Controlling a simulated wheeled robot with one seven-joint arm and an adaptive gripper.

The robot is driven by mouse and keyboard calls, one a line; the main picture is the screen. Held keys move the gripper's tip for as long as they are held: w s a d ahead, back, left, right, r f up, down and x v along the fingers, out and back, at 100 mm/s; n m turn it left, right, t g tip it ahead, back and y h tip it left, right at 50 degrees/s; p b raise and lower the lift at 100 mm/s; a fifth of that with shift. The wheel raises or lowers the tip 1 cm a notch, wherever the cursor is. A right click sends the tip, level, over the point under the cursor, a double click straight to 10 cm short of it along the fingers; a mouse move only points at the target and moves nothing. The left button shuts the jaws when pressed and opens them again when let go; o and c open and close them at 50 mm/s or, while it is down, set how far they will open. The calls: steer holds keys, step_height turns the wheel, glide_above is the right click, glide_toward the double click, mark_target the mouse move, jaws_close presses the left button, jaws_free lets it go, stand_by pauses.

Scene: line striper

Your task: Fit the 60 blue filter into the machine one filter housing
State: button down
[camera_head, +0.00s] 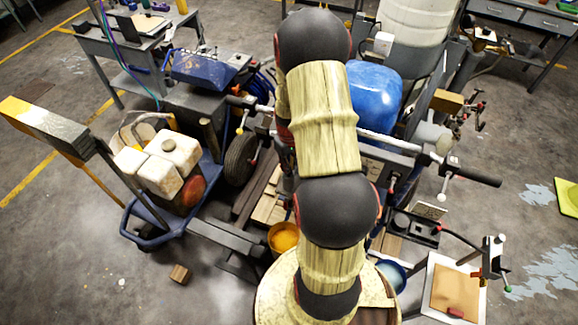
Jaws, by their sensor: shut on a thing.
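The machine, a line striper, stands in the middle of the head view with its long handlebar (398,149) running across. A rounded blue cover or tank (374,98) sits on it, just right of my arm. My arm rises from the bottom middle and covers much of the machine's centre. My gripper does not show; it is hidden behind the arm links or out of frame. I cannot make out the blue filter, nor which part is the machine one filter housing.
A blue cart (146,238) with white jugs (170,160) stands at the left. An orange-filled bucket (284,237) is near my base. A bench (105,48) is at the back left, a white tank (418,25) at the back. Open floor lies at the lower left.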

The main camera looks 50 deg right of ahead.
steer(key=shift+f+b, duration=0.75)
steer(key=shift+f, duration=0.35)
stand_by(0.3)
steer(key=c, duration=1.7)
jaws_free()
steer(key=shift+o, duration=0.8)
steer(key=shift+o, duration=0.8)
steer(key=shift+r+p, duration=2.3)
steer(key=shift+r, duration=1.25)
